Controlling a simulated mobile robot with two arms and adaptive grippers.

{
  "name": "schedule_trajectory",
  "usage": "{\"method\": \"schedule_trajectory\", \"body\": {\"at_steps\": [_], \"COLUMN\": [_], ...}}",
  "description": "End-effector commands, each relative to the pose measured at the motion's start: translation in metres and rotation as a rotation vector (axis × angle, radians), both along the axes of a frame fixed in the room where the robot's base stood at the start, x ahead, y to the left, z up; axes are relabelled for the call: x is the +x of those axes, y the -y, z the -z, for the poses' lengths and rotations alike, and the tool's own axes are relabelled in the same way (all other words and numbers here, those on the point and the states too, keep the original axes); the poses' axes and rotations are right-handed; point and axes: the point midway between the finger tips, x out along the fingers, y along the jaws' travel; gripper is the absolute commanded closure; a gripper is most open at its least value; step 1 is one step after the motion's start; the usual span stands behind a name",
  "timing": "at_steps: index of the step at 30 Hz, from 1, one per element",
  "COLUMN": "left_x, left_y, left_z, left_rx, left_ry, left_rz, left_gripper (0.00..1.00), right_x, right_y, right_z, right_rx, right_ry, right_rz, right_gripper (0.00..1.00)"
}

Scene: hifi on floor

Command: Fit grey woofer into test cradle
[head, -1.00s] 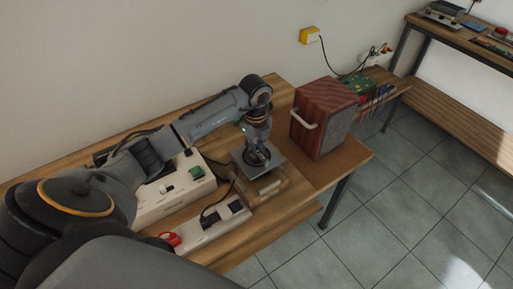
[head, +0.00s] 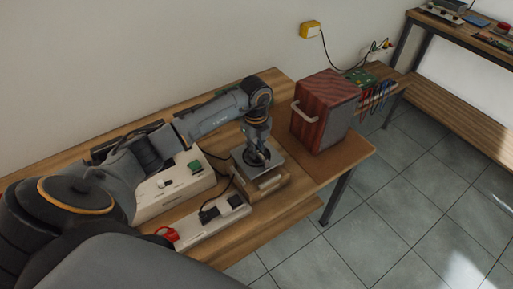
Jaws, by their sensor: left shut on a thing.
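The test cradle is a low wooden block with a square grey plate (head: 273,168) on top, standing near the front edge of the workbench. My left gripper (head: 257,155) points down over the middle of the plate. It is shut on the grey woofer (head: 261,162), a small dark round part mostly hidden by the fingers. The woofer is at the plate; I cannot tell whether it is fully seated or slightly above it. My right gripper is out of view.
A reddish wooden speaker cabinet (head: 324,108) with a pale handle stands right of the cradle. Left of the cradle are a cream instrument box (head: 172,190) and a power strip (head: 212,222) with a red item. The bench (head: 345,155) is clear at its right front corner.

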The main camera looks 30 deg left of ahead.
Motion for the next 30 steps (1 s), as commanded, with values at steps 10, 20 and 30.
{"method": "schedule_trajectory", "body": {"at_steps": [10, 20, 30], "left_x": [0.001, 0.001, 0.001], "left_y": [0.0, 0.0, 0.0], "left_z": [0.01, 0.02, 0.031], "left_rx": [0.0, 0.0, -0.001], "left_ry": [0.003, 0.003, 0.004], "left_rz": [-0.001, -0.001, -0.001], "left_gripper": [1.0, 1.0, 1.0], "right_x": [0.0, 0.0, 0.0], "right_y": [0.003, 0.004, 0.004], "right_z": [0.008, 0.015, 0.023], "right_rx": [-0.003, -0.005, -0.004], "right_ry": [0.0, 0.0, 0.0], "right_rz": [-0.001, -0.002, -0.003], "right_gripper": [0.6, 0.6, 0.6]}}
